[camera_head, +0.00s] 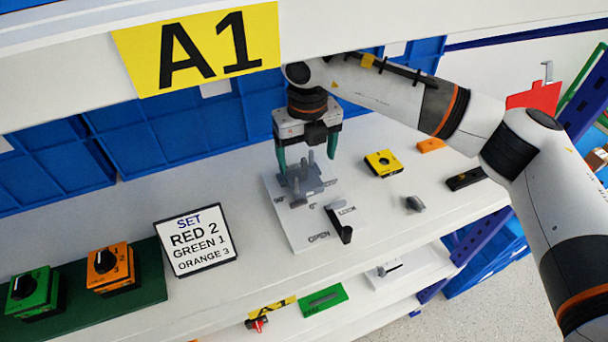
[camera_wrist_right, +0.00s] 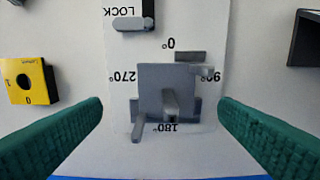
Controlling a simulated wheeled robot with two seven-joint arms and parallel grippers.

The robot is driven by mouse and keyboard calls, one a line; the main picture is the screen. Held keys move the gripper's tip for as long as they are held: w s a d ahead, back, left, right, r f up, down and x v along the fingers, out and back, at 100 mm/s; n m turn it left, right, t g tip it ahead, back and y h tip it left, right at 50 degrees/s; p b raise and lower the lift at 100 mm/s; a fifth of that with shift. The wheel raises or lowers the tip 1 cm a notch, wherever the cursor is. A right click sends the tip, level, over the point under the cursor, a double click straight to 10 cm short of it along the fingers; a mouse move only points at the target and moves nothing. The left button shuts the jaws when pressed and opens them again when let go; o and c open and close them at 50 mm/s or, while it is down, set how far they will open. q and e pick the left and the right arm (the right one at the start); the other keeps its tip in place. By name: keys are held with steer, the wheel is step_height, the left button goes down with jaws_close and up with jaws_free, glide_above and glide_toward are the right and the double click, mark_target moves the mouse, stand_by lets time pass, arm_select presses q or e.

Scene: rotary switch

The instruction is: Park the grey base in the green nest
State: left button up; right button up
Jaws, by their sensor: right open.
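A grey block (camera_head: 306,183) with upright pegs sits on a white plate (camera_head: 310,235) on the upper shelf. In the right wrist view the grey block (camera_wrist_right: 165,92) lies amid angle marks from 0° to 270°. My right gripper (camera_head: 306,163) is open above it, its two green fingers at either side, with no visible contact. A green slotted piece (camera_head: 322,300) lies on the lower shelf; a dark green tray (camera_head: 150,275) stands at the left. I cannot tell for certain which is the green nest. My left gripper is not in view.
A sign (camera_head: 196,240), a green switch (camera_head: 34,292) and an orange switch (camera_head: 110,266) stand at left. A yellow housing (camera_head: 383,163), a grey knob (camera_head: 413,203) and a black piece (camera_head: 465,179) lie right. A black lever (camera_head: 338,225) stands on the plate. Blue bins line the back.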

mark_target(304, 178)
steer(key=shift+f, duration=0.3)
steer(key=f+p, duration=0.1)
steer(key=f, duration=0.1)
steer(key=f+p, duration=0.1)
steer(key=shift+s+a+f+p, duration=0.25)
steer(key=shift+s+a+p, duration=0.05)
steer(key=shift+p, duration=0.05)
steer(key=shift+f, duration=0.65)
steer(key=shift+r, duration=0.1)
steer(key=c, duration=1.1)
steer(key=shift+w, duration=0.1)
steer(key=shift+r, duration=0.1)
